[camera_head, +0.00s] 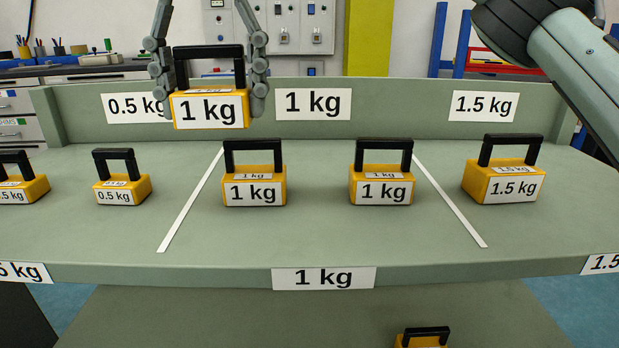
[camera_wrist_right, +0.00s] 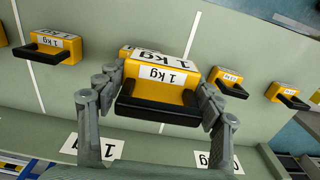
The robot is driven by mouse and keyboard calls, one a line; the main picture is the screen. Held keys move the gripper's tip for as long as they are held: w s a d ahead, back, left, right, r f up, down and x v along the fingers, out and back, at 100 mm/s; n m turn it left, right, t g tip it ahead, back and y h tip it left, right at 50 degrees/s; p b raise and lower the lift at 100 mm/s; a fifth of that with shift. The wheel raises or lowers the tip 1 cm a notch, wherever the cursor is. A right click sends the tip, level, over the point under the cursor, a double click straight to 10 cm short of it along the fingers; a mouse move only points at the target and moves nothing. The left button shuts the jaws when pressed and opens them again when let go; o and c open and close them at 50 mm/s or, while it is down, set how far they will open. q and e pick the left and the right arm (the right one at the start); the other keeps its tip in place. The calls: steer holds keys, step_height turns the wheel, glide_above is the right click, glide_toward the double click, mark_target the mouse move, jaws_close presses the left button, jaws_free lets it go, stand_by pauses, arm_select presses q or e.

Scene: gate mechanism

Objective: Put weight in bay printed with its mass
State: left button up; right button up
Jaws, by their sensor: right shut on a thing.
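My right gripper (camera_head: 209,98) is shut on a yellow 1 kg weight (camera_head: 208,110) with a black handle, one finger at each side. It holds the weight upright above the bench, in front of the back panel, near the left white divider line. The held weight also shows in the right wrist view (camera_wrist_right: 158,86). The middle bay (camera_head: 320,228), marked 1 kg on its front edge and back panel, lies between two white lines. Two 1 kg weights (camera_head: 254,187) (camera_head: 382,186) stand in it, apart. My left gripper is not in view.
Two 0.5 kg weights (camera_head: 122,191) (camera_head: 22,186) stand in the left bay. A 1.5 kg weight (camera_head: 504,185) stands in the right bay. Another weight (camera_head: 424,341) shows at the bottom edge, on a lower surface. The bench front and the middle bay's centre are clear.

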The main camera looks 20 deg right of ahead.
glide_above(320, 221)
steer(key=f, duration=0.6)
steer(key=shift+w+a, duration=0.2)
steer(key=shift+a, duration=0.2)
steer(key=shift+s+d+f, duration=0.25)
steer(key=shift+d, duration=0.2)
steer(key=shift+f, duration=0.25)
step_height(320, 221, down, 3)
steer(key=shift+f, duration=0.35)
steer(key=o, duration=1.5)
steer(key=shift+f, duration=0.1)
steer(key=shift+c, duration=0.2)
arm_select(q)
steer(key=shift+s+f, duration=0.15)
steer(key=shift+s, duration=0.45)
arm_select(e)
steer(key=o, duration=0.4)
